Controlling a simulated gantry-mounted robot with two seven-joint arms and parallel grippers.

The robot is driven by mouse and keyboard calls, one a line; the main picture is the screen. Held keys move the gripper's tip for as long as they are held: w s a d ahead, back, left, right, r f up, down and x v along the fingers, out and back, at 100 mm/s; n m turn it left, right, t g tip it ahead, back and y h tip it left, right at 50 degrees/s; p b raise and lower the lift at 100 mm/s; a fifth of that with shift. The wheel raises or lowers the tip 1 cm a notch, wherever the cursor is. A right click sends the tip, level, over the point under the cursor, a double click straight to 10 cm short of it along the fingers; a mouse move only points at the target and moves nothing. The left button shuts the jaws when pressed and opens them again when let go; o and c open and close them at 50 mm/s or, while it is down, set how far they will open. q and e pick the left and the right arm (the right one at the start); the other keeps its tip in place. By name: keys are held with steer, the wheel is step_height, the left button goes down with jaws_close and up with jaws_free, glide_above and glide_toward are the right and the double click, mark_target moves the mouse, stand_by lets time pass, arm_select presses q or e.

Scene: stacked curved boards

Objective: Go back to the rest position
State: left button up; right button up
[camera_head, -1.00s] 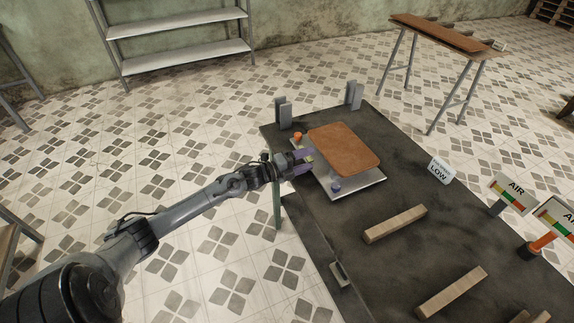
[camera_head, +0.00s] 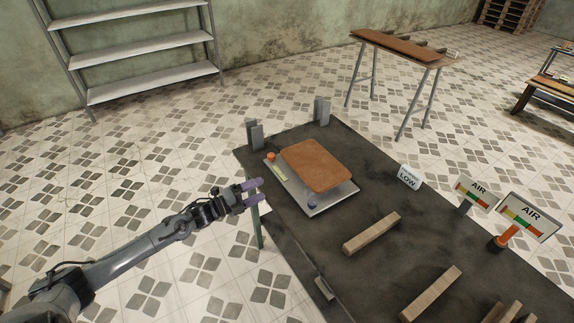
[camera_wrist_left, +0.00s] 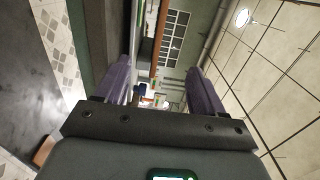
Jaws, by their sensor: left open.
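My left gripper (camera_head: 258,190) is open and empty, held just off the left edge of the dark table (camera_head: 385,225), with its purple fingers apart. In the left wrist view its two fingers (camera_wrist_left: 160,85) stand wide apart with nothing between them. A brown curved board (camera_head: 318,164) lies on a metal plate (camera_head: 335,200) on the table, to the right of the gripper and apart from it. My right gripper does not show in either view.
Wooden bars (camera_head: 371,233) lie on the table. A LOW sign (camera_head: 409,177) and AIR signs (camera_head: 474,194) stand along its right side. Metal brackets (camera_head: 255,135) stand at the far edge. A shelf (camera_head: 150,50) and a stand with boards (camera_head: 400,46) are behind. Floor left of the table is clear.

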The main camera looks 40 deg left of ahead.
arm_select(q)
steer(key=shift+f, duration=0.1)
steer(key=s+d+f+n+g+y, duration=0.1)
steer(key=s+d+f+n, duration=0.15)
steer(key=d, duration=0.55)
steer(key=s+d+f+n+g+p, duration=0.1)
steer(key=s+d+f+n, duration=0.2)
steer(key=d, duration=0.5)
steer(key=s+d+f+n+g+y, duration=0.1)
steer(key=s+d+f+n, duration=0.2)
steer(key=d, duration=0.5)
steer(key=s+d+r+n+g+y, duration=0.1)
steer(key=s+d+r+n+g, duration=0.15)
steer(key=s+n+g, duration=0.4)
steer(key=s+d+r+n+g+y, duration=0.1)
steer(key=s+d+r+n+g, duration=0.2)
steer(key=s, duration=0.6)
step_height(320, 180, up, 36)
steer(key=g+p, duration=0.1)
steer(key=p, duration=3.7)
steer(key=shift+s+d+r+n+p, duration=0.15)
steer(key=shift+d+r+n+p, duration=0.1)
steer(key=shift+n+p, duration=0.1)
